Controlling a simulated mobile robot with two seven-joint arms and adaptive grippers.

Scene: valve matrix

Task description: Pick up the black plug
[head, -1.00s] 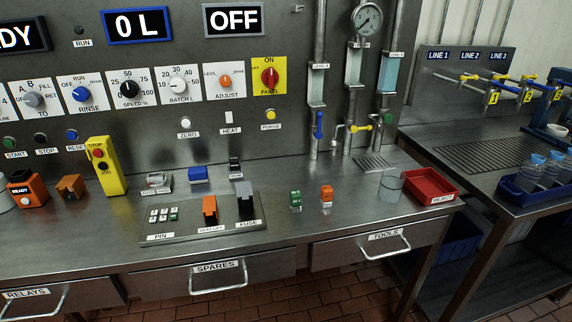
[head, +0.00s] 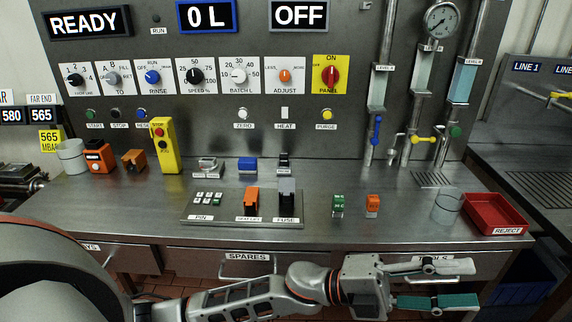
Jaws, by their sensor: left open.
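A small black plug-like piece (head: 284,160) stands at the back of the steel counter, above a small label; I cannot tell for certain that it is the black plug. A dark block with a grey top (head: 286,192) stands at the FUSE label on the grey plate. My left gripper (head: 458,284) is open and empty, in front of the counter's front edge at the lower right. It points right, well apart from both dark pieces. My right gripper is not in view.
The plate (head: 237,217) also bears an orange block (head: 252,200). A blue block (head: 247,164), a green piece (head: 338,205), an orange piece (head: 372,205), a clear beaker (head: 447,207) and a red REJECT tray (head: 497,228) stand around. The front middle counter is clear.

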